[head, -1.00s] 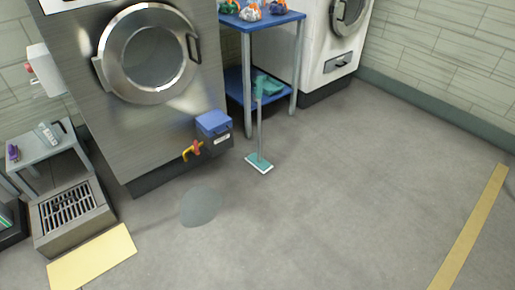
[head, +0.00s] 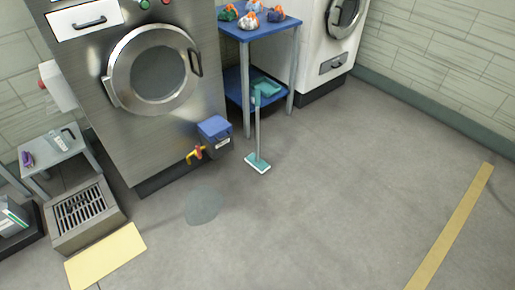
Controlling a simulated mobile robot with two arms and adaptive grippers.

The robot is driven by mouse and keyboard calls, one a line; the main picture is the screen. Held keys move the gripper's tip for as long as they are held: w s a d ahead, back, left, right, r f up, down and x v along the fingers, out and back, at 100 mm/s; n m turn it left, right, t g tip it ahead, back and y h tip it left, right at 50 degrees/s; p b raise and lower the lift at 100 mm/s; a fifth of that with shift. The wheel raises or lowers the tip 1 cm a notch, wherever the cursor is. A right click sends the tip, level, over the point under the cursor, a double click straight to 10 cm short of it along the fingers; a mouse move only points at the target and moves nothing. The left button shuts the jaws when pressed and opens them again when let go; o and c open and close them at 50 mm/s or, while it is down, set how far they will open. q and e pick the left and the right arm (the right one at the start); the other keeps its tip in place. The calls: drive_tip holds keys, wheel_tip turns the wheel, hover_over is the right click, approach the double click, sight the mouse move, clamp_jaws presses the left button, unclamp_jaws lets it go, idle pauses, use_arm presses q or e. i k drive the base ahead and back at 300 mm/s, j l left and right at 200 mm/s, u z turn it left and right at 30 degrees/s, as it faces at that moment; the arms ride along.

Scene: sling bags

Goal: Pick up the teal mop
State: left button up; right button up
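The teal mop (head: 257,130) stands upright on the grey floor, in front of the blue shelf table. It has a grey pole, a teal upper end and a flat teal head with a white edge resting on the floor. Neither of my grippers shows in the head view.
A steel washing machine (head: 140,130) with a blue-lidded box (head: 215,132) and red-yellow valve stands left of the mop. The blue table (head: 262,28) holds several tied bags. A wet patch (head: 204,207), floor drain (head: 82,212) and yellow mat (head: 106,257) lie left. Floor at right is clear.

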sight(259, 163)
drive_tip(key=i+z, duration=0.2)
drive_tip(key=i, duration=0.6)
drive_tip(key=i+z, duration=0.2)
drive_tip(key=i, duration=0.65)
